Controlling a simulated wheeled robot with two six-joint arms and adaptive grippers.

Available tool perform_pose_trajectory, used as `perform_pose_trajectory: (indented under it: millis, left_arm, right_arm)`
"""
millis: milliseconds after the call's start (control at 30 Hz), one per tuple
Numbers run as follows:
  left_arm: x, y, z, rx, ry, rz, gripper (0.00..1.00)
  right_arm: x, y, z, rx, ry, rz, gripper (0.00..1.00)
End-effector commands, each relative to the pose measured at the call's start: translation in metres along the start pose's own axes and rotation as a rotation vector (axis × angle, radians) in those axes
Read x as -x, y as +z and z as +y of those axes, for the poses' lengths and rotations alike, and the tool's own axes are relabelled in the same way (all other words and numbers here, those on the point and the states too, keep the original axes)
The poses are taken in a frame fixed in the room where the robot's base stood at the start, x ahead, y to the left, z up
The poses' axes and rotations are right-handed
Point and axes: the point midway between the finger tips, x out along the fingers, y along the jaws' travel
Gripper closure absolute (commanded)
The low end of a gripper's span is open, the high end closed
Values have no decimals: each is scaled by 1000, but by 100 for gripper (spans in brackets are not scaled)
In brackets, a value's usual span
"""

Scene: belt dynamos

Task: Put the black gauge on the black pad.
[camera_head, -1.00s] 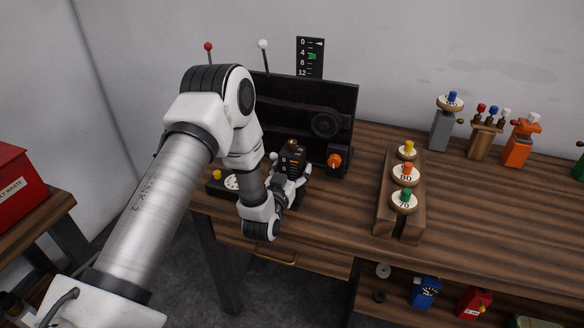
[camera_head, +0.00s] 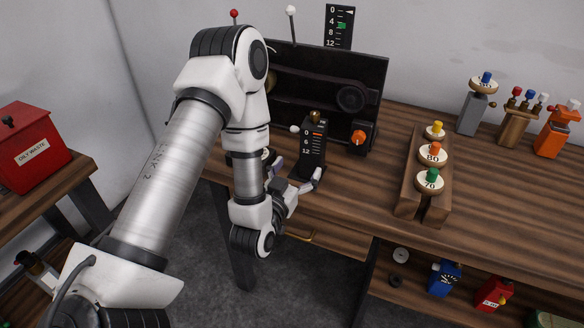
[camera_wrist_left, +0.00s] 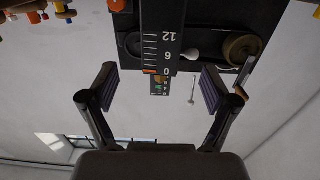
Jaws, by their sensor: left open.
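The black gauge (camera_head: 314,145), a dark upright block with a white 0-6-12 scale and a brass-coloured top knob, stands upright near the bench's front edge, before the belt dynamo. My left gripper (camera_head: 297,176) is open in front of it, at the edge. In the left wrist view the gauge (camera_wrist_left: 162,35) appears upside down between the two spread fingers (camera_wrist_left: 160,80), with a gap on both sides. A dark area surrounds the gauge's foot; I cannot tell how much of it is the black pad. My right gripper is out of view.
The dark belt dynamo (camera_head: 300,75) with an orange knob (camera_head: 358,137) stands close behind the gauge. A wooden rack (camera_head: 408,195) with several numbered knobs is to the right. Open wood lies between them. My left arm hides the bench's left end.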

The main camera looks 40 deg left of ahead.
Motion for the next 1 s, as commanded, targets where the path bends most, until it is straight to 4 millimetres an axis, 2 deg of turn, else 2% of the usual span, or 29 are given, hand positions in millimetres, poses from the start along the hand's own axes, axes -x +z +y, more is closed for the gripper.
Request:
perform_pose_trajectory:
  millis: [67, 167, 200, 267, 300, 400, 500, 600, 1000]
  left_arm:
    - [7, 23, 8, -5, 26, -88, 13]
    - [31, 90, 27, -20, 91, -359, 13]
    - [50, 124, 35, -30, 119, -508, 13]
    - [90, 175, 44, -48, 151, -749, 13]
    - [122, 204, 46, -62, 166, -909, 13]
    - [202, 251, 45, -103, 174, -1258, 13]
    - [257, 268, 39, -133, 163, -1479, 13]
    - [277, 272, 36, -145, 155, -1560, 13]
    - [276, 272, 36, -144, 154, -1559, 13]
  right_arm:
    - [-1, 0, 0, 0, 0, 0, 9]
    - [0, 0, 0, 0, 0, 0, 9]
    - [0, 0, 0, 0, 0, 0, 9]
    - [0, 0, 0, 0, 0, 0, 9]
    - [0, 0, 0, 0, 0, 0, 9]
    - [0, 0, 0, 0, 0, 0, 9]
    - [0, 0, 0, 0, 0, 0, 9]
    - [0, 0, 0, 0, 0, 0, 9]
    - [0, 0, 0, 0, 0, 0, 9]
